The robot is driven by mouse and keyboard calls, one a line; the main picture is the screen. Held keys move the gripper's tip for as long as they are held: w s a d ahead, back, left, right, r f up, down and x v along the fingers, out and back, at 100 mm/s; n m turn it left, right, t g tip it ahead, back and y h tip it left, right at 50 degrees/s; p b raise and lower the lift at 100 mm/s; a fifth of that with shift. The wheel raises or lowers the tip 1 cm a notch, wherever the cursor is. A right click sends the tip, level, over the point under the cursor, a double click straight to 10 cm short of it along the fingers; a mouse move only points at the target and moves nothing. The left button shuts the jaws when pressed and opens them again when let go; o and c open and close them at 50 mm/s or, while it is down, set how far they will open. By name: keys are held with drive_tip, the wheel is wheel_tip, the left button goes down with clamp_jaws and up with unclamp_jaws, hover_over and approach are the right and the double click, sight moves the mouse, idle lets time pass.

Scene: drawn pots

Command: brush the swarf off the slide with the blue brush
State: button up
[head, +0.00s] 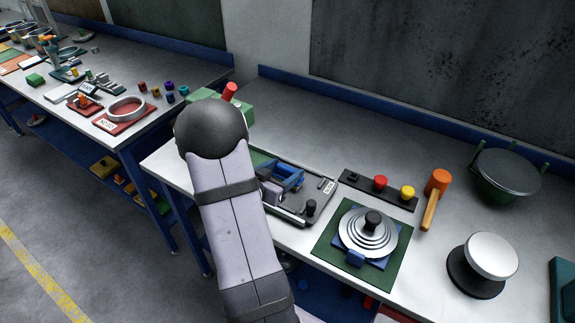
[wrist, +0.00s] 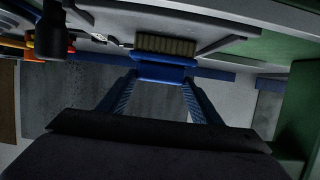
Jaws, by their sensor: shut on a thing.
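The blue brush (wrist: 165,60) shows in the wrist view with its tan bristles at the far end, against a grey surface. My gripper (wrist: 163,76) has its two blue fingers shut on the brush's body. In the head view my gripper (head: 284,178) shows as blue parts beside my arm, over the grey slide (head: 318,192), whose left part is hidden by my arm. The slide has a black knob (head: 311,207) at its near right corner. I cannot tell whether the bristles touch the slide. No swarf can be made out.
Right of the slide are a dark strip with red and yellow buttons (head: 380,184), an orange mallet (head: 437,190) and a stepped disc (head: 368,236) on a green mat. A green block (head: 235,108) stands behind my arm. Bare bench lies at the back.

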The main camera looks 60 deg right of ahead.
drive_tip(key=shift+a, duration=0.35)
drive_tip(key=shift+a, duration=0.15)
drive_tip(key=shift+a+f, duration=0.15)
drive_tip(key=shift+a, duration=1.8)
drive_tip(key=shift+s, duration=0.2)
drive_tip(key=shift+s, duration=0.95)
drive_tip(key=shift+d, duration=0.1)
drive_tip(key=shift+d, duration=2)
